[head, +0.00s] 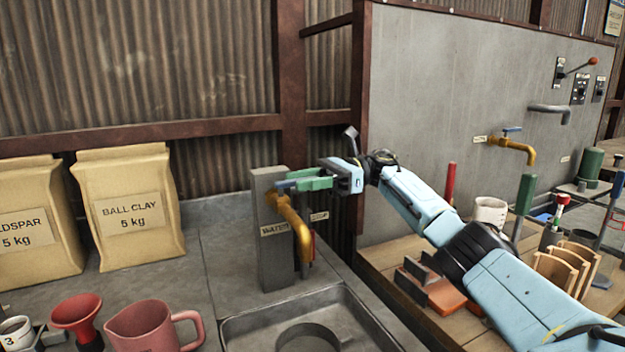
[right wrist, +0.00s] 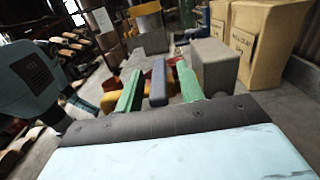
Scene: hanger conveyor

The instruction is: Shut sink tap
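The sink tap (head: 288,213) is a brass spout on a grey post (head: 270,246) labelled WATER, above the sink (head: 262,330). Its blue lever (head: 284,184) is at the top, by the green fingertips of my right gripper (head: 303,180). In the right wrist view the blue lever (right wrist: 158,84) stands between the two green fingers of my right gripper (right wrist: 159,88), with a gap on each side. The gripper is open around the lever, not pressed on it. The fingers partly hide the tap's top in the head view. My left gripper is not in view.
A second brass tap (head: 514,145) with a blue lever is on the grey panel (head: 450,90) at right. A pink jug (head: 154,327), red funnel (head: 77,317) and ball clay bag (head: 130,210) stand left of the sink. A wooden bench (head: 385,268) with tools is at right.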

